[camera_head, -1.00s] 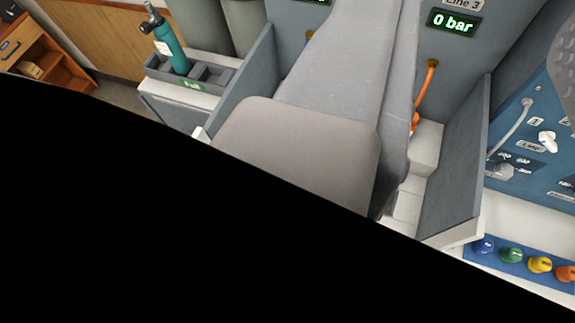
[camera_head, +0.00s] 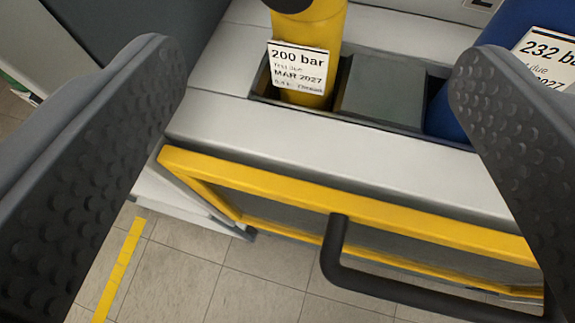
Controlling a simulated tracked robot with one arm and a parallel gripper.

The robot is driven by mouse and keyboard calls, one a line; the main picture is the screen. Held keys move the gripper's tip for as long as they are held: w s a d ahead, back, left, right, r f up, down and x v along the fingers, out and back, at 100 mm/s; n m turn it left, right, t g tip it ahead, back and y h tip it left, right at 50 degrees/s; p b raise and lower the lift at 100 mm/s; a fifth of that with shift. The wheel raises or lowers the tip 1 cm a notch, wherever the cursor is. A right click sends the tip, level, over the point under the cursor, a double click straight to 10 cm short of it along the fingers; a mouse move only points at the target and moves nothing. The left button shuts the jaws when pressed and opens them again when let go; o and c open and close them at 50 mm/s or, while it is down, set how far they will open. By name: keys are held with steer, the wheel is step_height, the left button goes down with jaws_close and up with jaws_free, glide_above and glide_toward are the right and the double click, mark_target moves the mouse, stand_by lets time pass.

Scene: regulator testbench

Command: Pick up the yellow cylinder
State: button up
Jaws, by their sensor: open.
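The yellow cylinder (camera_head: 324,32) stands at the top middle of the view, in the left end of a dark recess in a grey-white bench top. Its upper part is black and cut off by the top edge. A white tag (camera_head: 298,69) on it reads "200 bar" and "MAR 2027". My gripper (camera_head: 312,85) is open, with one dark, dimpled finger at the left and one at the right. The cylinder shows in the gap between the fingers, and nothing is held. How far the fingers are from it in depth I cannot tell.
A blue cylinder (camera_head: 510,25) tagged "232 bar" stands at the right, partly behind the right finger. A grey block (camera_head: 382,88) sits between the cylinders. Below is a yellow-framed drawer (camera_head: 350,205) with a black handle (camera_head: 335,250). A yellow stripe (camera_head: 120,270) marks the tiled floor.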

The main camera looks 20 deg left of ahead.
mark_target(307, 35)
steer(key=f+x, duration=0.1)
steer(key=x, duration=0.3)
steer(key=f+p+x, duration=0.1)
steer(key=x, duration=0.4)
steer(key=s+f+x, duration=0.1)
steer(key=x, duration=0.4)
steer(key=shift+p, duration=0.4)
steer(key=shift+s, duration=0.1)
steer(key=shift+f, duration=0.15)
steer(key=c, duration=1.2)
steer(key=shift+c, duration=0.2)
step_height(307, 35, up, 19)
steer(key=p, duration=0.3)
steer(key=shift+f, duration=0.25)
